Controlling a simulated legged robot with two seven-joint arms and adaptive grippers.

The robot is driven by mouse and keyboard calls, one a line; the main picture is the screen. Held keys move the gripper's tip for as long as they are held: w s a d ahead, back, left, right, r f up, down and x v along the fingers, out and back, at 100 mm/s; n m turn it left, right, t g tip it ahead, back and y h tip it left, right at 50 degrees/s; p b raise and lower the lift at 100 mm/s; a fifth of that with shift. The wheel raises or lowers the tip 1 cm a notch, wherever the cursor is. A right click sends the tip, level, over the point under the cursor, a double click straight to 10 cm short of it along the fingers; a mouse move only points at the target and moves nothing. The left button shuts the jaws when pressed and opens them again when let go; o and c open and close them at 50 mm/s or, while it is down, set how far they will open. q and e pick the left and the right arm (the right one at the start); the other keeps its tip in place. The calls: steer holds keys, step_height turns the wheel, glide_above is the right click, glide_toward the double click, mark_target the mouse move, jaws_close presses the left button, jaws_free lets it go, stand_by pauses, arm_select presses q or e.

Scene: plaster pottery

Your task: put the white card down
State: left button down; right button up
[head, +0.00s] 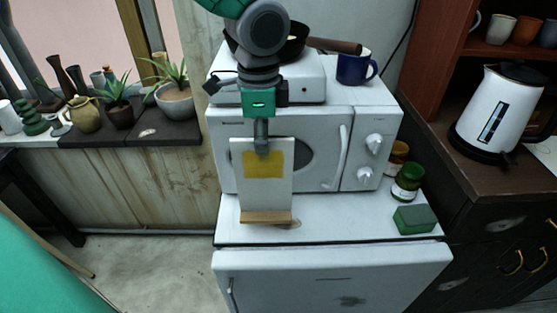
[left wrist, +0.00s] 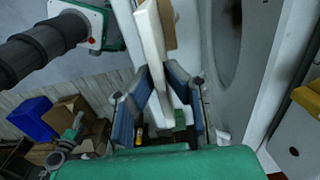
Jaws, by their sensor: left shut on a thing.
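The white card (head: 241,178) is upright in front of the microwave, with a yellow square on its face and a wooden strip (head: 265,217) along its bottom. My left gripper (head: 262,150) comes down from above and is shut on the card's upper edge. In the left wrist view the fingers (left wrist: 158,95) close on both sides of the white card (left wrist: 150,40). The card's bottom is at or just above the white top of the fridge (head: 345,222); I cannot tell if it touches. My right gripper is not in view.
The white microwave (head: 228,155) stands right behind the card. A green box (head: 414,219) and jars (head: 407,182) are on the fridge top at the right. A pan (head: 295,42) and a blue mug (head: 354,68) are above. Free surface lies between card and green box.

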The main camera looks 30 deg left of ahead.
mark_target(261, 163)
arm_select(q)
steer(key=f, duration=0.2)
steer(key=a+f, duration=0.1)
steer(key=f, duration=0.2)
steer(key=shift+w+a+f, duration=0.1)
steer(key=shift+a, duration=0.05)
steer(key=shift+f, duration=0.25)
steer(key=shift+d+r, duration=0.1)
steer(key=shift+d, duration=0.4)
steer(key=c, duration=1.6)
jaws_free()
steer(key=shift+a, duration=0.15)
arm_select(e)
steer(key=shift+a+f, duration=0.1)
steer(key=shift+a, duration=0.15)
arm_select(q)
steer(key=shift+a, duration=0.1)
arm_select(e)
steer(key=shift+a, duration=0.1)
